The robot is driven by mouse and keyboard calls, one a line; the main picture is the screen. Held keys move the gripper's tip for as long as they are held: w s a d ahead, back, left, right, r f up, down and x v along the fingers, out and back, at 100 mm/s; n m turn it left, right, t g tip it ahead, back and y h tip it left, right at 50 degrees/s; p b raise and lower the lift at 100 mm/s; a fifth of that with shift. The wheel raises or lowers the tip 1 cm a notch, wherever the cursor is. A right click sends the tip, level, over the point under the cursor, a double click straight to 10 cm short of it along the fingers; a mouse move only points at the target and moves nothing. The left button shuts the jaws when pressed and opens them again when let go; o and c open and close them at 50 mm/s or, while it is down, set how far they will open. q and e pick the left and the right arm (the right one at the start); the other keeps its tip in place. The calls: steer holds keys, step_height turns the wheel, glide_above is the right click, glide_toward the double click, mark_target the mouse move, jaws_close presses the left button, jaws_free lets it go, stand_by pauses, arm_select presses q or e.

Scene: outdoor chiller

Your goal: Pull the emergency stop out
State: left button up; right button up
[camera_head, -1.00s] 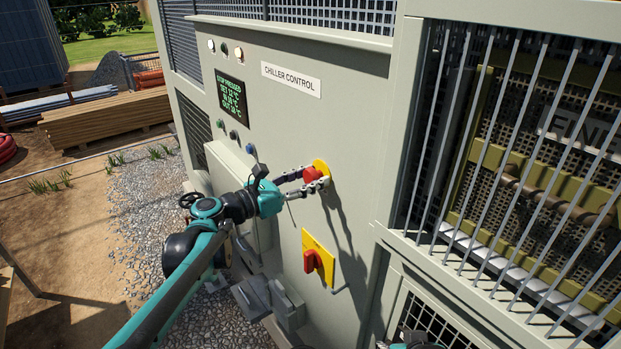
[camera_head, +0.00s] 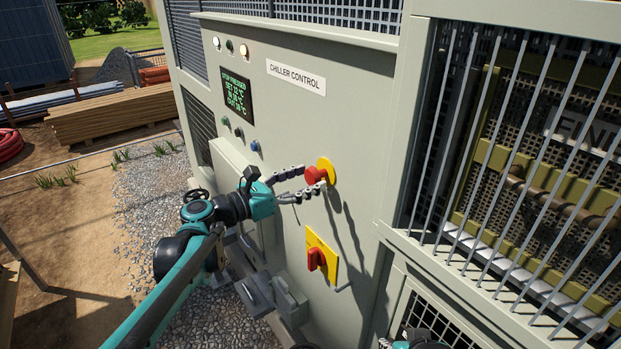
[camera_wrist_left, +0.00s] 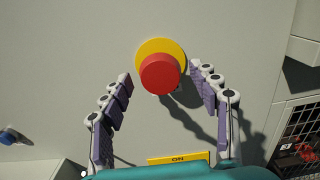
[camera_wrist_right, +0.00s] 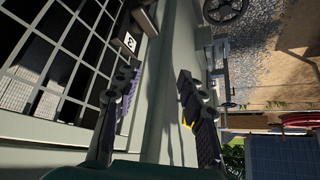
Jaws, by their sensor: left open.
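The emergency stop (camera_head: 314,176) is a round red button on a yellow disc (camera_head: 328,167), on the grey chiller panel. My left gripper (camera_head: 312,178) is open in front of the panel, with its fingers on either side of the button. In the left wrist view the red button (camera_wrist_left: 159,75) lies between the two fingertips, with a visible gap at each side. The display (camera_head: 237,94) seems to read "STOP PRESSED" in its top line. My right gripper (camera_wrist_right: 158,80) is open and empty in the right wrist view; its fingers are out of the head view.
A red rotary switch (camera_head: 316,258) on a yellow plate sits below the button. Several small buttons (camera_head: 254,145) and lamps (camera_head: 244,50) are at the panel's left. A barred grille (camera_head: 520,160) is at the right. Gravel (camera_head: 150,205) lies left of the chiller.

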arm_select(q)
steer(key=v, duration=1)
steer(key=shift+s+a, duration=0.2)
steer(key=shift+a, duration=0.05)
steer(key=s+d+f+m+g+y+b, duration=0.1)
steer(key=s+f+m+g+y+b, duration=0.15)
steer(key=s+f+m, duration=0.45)
steer(key=s+d+f+m+g+y+b, duration=0.15)
steer(key=s+f+m+y, duration=0.25)
steer(key=f, duration=0.7)
steer(key=s+a+f+m+y+b, duration=0.5)
steer(key=s+a+f+m+y, duration=0.3)
steer(key=f+m, duration=0.5)
steer(key=shift+s+a+f+m+t, duration=0.3)
steer(key=shift+s+a+m, duration=0.3)
steer(key=shift+s+a, duration=0.25)
